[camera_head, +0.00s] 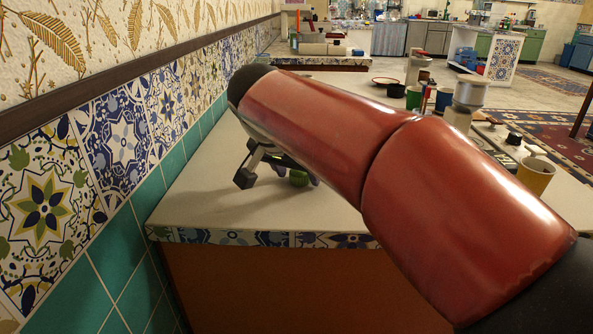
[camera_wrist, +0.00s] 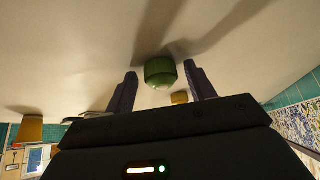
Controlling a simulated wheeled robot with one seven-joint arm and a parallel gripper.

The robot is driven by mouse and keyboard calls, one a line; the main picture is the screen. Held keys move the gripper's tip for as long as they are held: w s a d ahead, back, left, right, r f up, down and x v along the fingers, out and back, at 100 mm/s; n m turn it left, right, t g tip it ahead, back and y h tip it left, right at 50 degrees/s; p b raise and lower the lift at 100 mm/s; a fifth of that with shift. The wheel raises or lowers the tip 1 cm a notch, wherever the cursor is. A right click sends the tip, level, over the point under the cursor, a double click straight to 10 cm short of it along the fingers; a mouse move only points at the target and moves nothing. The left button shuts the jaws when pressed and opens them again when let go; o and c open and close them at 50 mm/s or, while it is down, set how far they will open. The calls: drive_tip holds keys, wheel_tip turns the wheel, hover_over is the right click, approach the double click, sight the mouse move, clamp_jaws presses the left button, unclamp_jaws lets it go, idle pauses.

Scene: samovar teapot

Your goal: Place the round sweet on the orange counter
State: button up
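A small round green thing (camera_wrist: 160,72) sits on the pale surface in the wrist view; it also shows below my arm in the head view (camera_head: 298,179). It may be the round sweet, but I cannot tell for sure. My gripper (camera_head: 281,178) is low over the near counter. Its two dark fingers are apart in the wrist view (camera_wrist: 160,75), one on each side of the green thing, with gaps visible. A small yellow thing (camera_wrist: 180,98) shows near the right finger. The near counter (camera_head: 200,200) has a pale top, a tiled edge and an orange-brown front.
A tiled wall (camera_head: 120,145) runs close along the left. Several cups and jars, including a yellow cup (camera_head: 536,176) and a green cup (camera_head: 413,97), stand on the right. A red-rimmed plate (camera_head: 385,82) lies farther back. The counter's front left top is clear.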

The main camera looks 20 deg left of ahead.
drive_tip(key=shift+s+r, duration=0.1)
drive_tip(key=shift+r, duration=0.25)
drive_tip(key=p+v, duration=0.2)
drive_tip(key=v, duration=1)
drive_tip(key=shift+n+g, duration=0.4)
drive_tip(key=shift+n, duration=0.2)
drive_tip(key=d+f, duration=0.2)
drive_tip(key=d, duration=0.3)
drive_tip(key=d+f, duration=0.2)
drive_tip(key=d, duration=0.4)
drive_tip(key=s+d+f, duration=0.1)
drive_tip(key=d+f, duration=0.1)
drive_tip(key=d, duration=0.4)
drive_tip(key=shift+d, duration=0.15)
drive_tip(key=s+d+f+y, duration=0.1)
drive_tip(key=s+d+f, duration=1.1)
drive_tip(key=d+f, duration=0.2)
wheel_tip(320, 180, down, 2)
drive_tip(key=shift+f+n, duration=0.1)
drive_tip(key=shift+n, duration=0.3)
drive_tip(key=shift+d, duration=0.15)
drive_tip(key=shift+c, duration=0.2)
